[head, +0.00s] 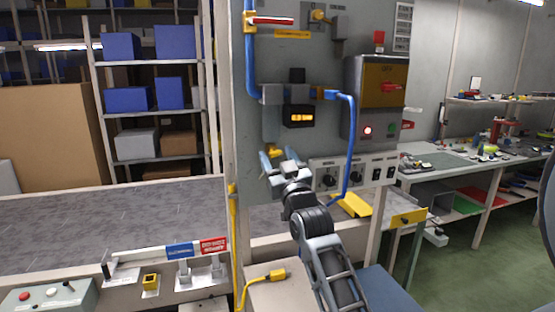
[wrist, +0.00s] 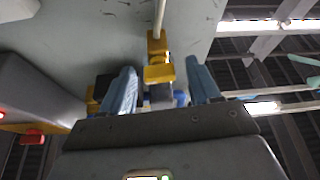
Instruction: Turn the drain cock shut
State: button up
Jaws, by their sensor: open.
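A small yellow drain cock (head: 273,151) shows under the grey bowl of the air unit on the upright panel. My gripper (head: 284,159) is just below and beside it, with its blue fingers spread apart. In the wrist view, a yellow piece (wrist: 158,73) appears in the gap between the two open fingers of my gripper (wrist: 162,80). It looks like the drain cock, with no finger seen touching it. Its lower part is hidden, so I cannot tell its exact turn position.
A red-handled valve (head: 270,20) sits higher on the panel on a blue hose (head: 350,140). A switch strip (head: 352,174) and a control box with a red lamp (head: 374,100) stand close to the right.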

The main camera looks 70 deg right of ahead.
jog(key=b+v, duration=0.3)
jog(key=v, duration=0.5)
jog(key=shift+r, duration=0.1)
jog(key=shift+w+d+r+m+g+y+p, duration=0.15)
jog(key=shift+w+d+r+g+y+p, duration=0.25)
jog(key=shift+w+d+r+g+p, duration=0.35)
jog(key=shift+w+d+r+m+g+y+p, duration=0.1)
jog(key=shift+w+d+r+g+y+p, duration=0.45)
jog(key=shift+w+d, duration=0.4)
jog(key=shift+w+d+r+m+g+y+p, duration=0.15)
jog(key=shift+w+d+r+g+y+p, duration=0.1)
jog(key=shift+w+d+r+g+p, duration=0.4)
jog(key=shift+w+d+f, duration=0.15)
jog(key=shift+d, duration=0.05)
jog(key=shift+c, duration=0.3)
